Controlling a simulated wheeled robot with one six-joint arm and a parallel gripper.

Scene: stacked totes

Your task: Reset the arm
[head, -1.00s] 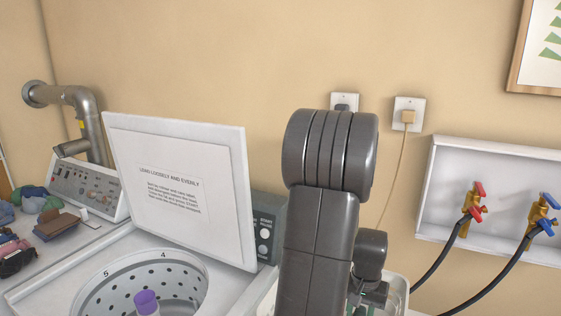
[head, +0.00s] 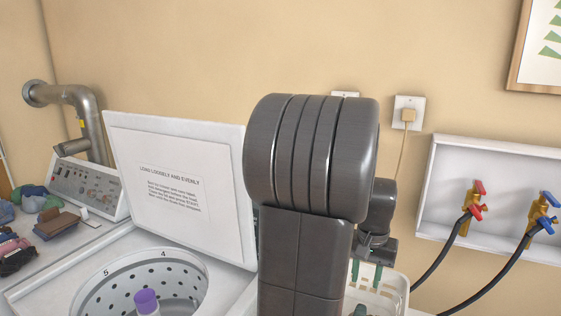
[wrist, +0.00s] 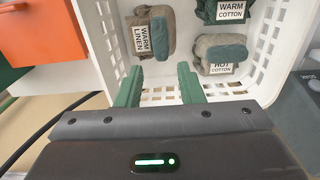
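My gripper (wrist: 160,70) shows in the wrist view as two green fingers standing well apart, with nothing between them. It hangs over the near side of a white slotted basket (wrist: 82,50). In the head view my gripper (head: 367,273) is partly behind my own dark arm, with its green fingers pointing down by the basket (head: 394,283). The arm is raised and bent in the middle of that view.
The basket holds rolled cloth bundles labelled "WARM LINEN" (wrist: 158,33), "HOT COTTON" (wrist: 221,52) and "WARM COTTON" (wrist: 230,10). An orange box (wrist: 40,30) lies left of it. In the head view an open washer lid (head: 180,185) stands left of my arm; taps (head: 472,205) are right.

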